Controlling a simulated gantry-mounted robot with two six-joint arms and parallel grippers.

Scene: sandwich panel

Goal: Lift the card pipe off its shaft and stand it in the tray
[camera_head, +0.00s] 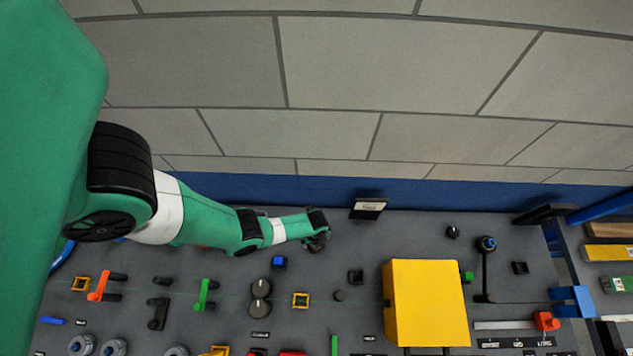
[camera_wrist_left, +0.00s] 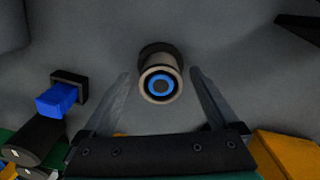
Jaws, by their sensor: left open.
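The card pipe (camera_wrist_left: 162,98) shows end-on in the left wrist view as a tan ring. A blue ring with a dark centre shows inside it, and a dark round base shows behind its upper edge. My left gripper (camera_wrist_left: 160,74) is open, with one finger on each side of the pipe and a gap to both. In the head view my left gripper (camera_head: 318,238) is at the upper middle of the grey panel and hides the pipe. I cannot clearly identify the tray in the head view. My right gripper is not in view.
The grey panel (camera_head: 220,325) carries many fittings. A blue block in a dark socket (camera_wrist_left: 58,98) is left of the gripper. A large yellow box (camera_head: 425,300) stands to the right. A black lever (camera_head: 487,270) is beyond it. Coloured pieces (camera_head: 610,253) lie at the far right.

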